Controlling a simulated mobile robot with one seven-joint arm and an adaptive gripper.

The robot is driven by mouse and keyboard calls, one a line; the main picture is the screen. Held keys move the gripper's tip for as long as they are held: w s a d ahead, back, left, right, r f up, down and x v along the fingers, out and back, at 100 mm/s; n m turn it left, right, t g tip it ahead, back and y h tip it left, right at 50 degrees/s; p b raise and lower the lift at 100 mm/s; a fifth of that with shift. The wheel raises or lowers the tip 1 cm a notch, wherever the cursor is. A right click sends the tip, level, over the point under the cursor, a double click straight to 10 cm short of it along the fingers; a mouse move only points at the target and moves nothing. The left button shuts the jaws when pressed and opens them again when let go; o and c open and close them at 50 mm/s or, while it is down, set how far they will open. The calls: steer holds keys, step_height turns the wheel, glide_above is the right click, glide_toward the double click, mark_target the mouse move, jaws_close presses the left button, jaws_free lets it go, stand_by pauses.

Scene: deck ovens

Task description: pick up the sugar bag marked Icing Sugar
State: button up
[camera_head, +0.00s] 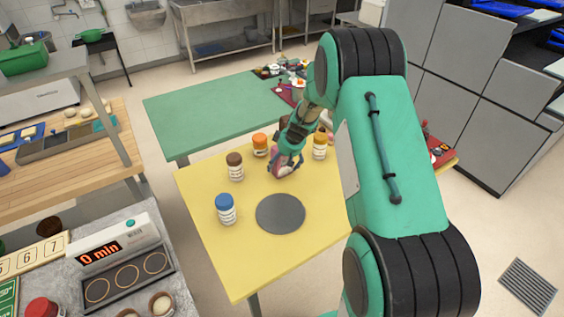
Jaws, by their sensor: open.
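My gripper (285,166) is low over the far middle of the yellow table (225,262), its fingers pointing down. It is open. A small pinkish thing shows between and behind the fingers; I cannot tell whether it is a sugar bag or whether the fingers touch it. No Icing Sugar marking can be read in this view. My arm hides much of the right side of the table.
Lidded jars stand near my gripper: blue (225,209), brown (235,167), orange (260,145) and yellow-orange (320,146). A dark round disc (280,214) lies in front. A green table (205,112) adjoins behind. The yellow table's near left is clear.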

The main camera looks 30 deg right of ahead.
jaws_close()
stand_by(0.4)
steer(key=shift+r, duration=0.15)
steer(key=shift+w+r+p, duration=0.1)
steer(key=shift+r+p, duration=0.4)
steer(key=shift+r, duration=1)
steer(key=s+a+r, duration=0.1)
steer(key=s+a, duration=0.1)
steer(key=s, duration=0.5)
steer(key=s+a+r+p, duration=0.1)
steer(key=s+a, duration=0.2)
steer(key=s, duration=0.5)
steer(key=shift+a, duration=0.2)
